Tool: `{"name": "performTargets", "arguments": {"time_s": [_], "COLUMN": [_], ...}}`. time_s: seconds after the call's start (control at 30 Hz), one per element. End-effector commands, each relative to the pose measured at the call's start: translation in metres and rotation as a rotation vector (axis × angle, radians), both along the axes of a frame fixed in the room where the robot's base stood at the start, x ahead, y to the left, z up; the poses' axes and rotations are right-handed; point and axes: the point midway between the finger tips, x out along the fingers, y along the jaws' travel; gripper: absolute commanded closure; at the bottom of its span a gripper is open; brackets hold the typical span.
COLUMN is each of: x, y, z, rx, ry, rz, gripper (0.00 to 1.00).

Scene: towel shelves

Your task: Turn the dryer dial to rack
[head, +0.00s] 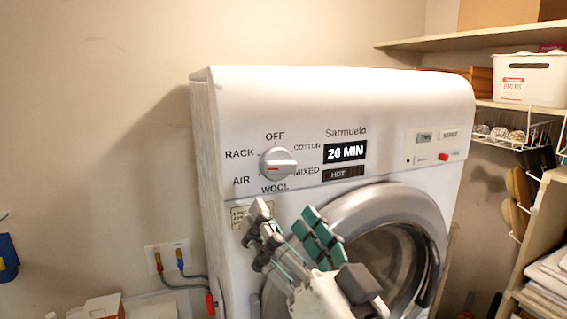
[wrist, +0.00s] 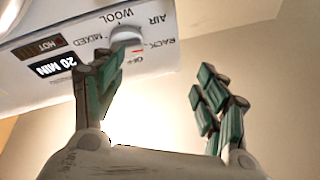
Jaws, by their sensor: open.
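The white dryer (head: 300,100) stands against the wall. Its round dial (head: 278,163) is on the left of the front panel, ringed by labels OFF, RACK, AIR, WOOL, MIXED and COTTON. My gripper (head: 290,222) is open and empty, just below the dial and in front of the door's left side. In the wrist view the panel appears upside down. The dial (wrist: 127,38) lies beyond the left finger, partly behind its tip; my gripper (wrist: 155,78) appears apart from it.
The round door (head: 375,205) is at the lower right of the dryer. Shelves with a white bin (head: 530,80) stand to the right. Hoses (head: 182,270) run from the wall at lower left.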

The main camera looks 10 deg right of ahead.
Motion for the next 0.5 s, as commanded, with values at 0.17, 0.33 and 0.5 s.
{"name": "performTargets", "arguments": {"time_s": [0.17,0.33,0.5], "x": [-0.006,-0.008,-0.009], "y": [-0.019,-0.035,-0.04], "z": [-0.007,-0.016,-0.021], "rx": [-0.127,-0.215,-0.252], "ry": [-0.085,-0.122,-0.131], "rz": [-0.134,-0.231,-0.269], "gripper": [0.33,0.33,0.33]}}
